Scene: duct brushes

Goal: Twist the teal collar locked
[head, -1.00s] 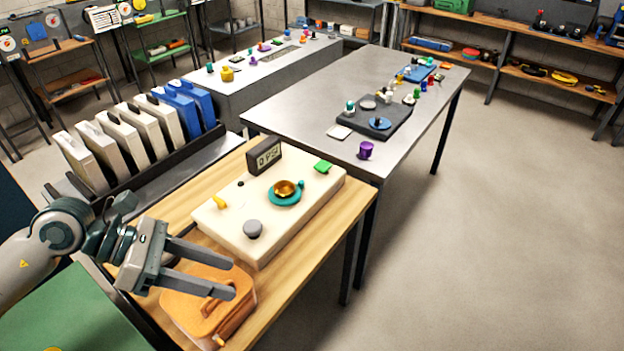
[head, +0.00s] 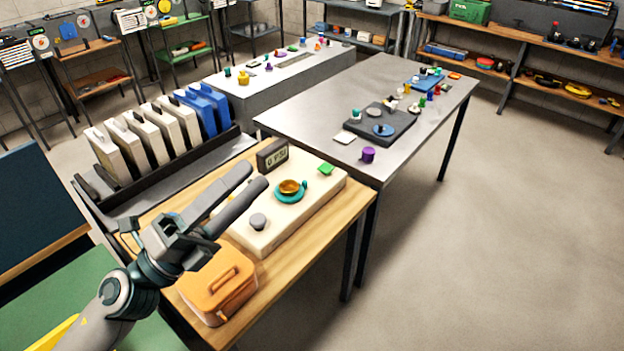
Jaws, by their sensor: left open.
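The teal collar (head: 277,196) is a ring around a brass-coloured cup (head: 290,187) on the cream panel box (head: 318,204). A small teal knob sticks out at the collar's right side. My left gripper (head: 257,180) is open and empty. Its two long grey fingers reach up and right over the left part of the box, and in the picture their tips end a little left of the collar, apart from it. The fingers hide part of the box's left side. My right gripper is not in view.
On the box are a grey knob (head: 258,221), a green button (head: 326,169) and a small display (head: 272,155) behind it. An orange case (head: 218,287) stands at the wooden table's (head: 317,252) near end. A rack of white and blue binders (head: 160,125) stands behind left.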

